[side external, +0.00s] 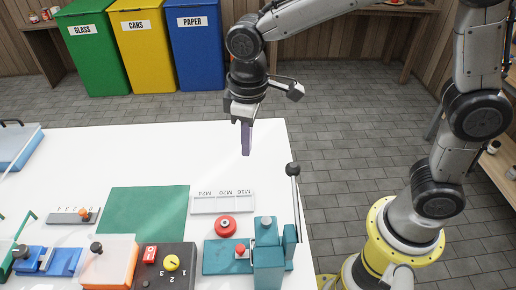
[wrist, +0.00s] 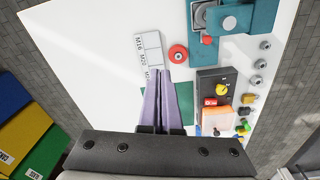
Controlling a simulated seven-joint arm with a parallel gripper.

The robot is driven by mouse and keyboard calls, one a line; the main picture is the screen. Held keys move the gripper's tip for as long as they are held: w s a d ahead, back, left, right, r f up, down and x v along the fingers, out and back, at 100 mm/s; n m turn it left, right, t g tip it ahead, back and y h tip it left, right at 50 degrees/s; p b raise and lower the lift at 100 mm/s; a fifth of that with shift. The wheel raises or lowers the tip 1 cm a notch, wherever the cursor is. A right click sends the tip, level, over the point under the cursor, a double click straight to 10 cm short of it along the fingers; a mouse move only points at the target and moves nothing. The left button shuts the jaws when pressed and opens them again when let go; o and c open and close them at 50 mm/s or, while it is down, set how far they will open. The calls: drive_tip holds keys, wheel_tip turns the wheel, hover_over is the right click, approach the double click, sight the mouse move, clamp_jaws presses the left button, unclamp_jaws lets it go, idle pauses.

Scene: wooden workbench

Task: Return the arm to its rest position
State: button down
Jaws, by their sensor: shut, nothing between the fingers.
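My gripper (side external: 246,150) hangs pointing down above the far right part of the white table, well clear of everything on it. Its purple fingers are together with nothing between them. In the wrist view the fingers of my gripper (wrist: 163,75) reach up the picture, side by side, over the white table (wrist: 85,50). My arm arches from its yellow base at the right up and over to the gripper.
The table holds a green mat (side external: 145,215), a grey labelled plate (side external: 222,202), a red round knob (side external: 226,227), a teal press (side external: 268,265) with an upright lever (side external: 293,190), and a dark control box (side external: 165,267). Green, yellow and blue bins (side external: 195,45) stand behind. The table's far right corner is bare.

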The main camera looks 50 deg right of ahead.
drive_tip(key=s+d+r+m+t, duration=0.3)
drive_tip(key=s+d+r, duration=0.4)
drive_tip(key=d+r, duration=0.3)
drive_tip(key=s+d+f+m+t, duration=0.1)
drive_tip(key=s+d+f, duration=0.1)
drive_tip(key=s, duration=0.3)
drive_tip(key=s+d+f+m+t, duration=0.1)
drive_tip(key=s+d+f+m, duration=0.1)
drive_tip(key=s, duration=0.3)
drive_tip(key=shift+s+d, duration=0.25)
drive_tip(key=shift+d, duration=0.4)
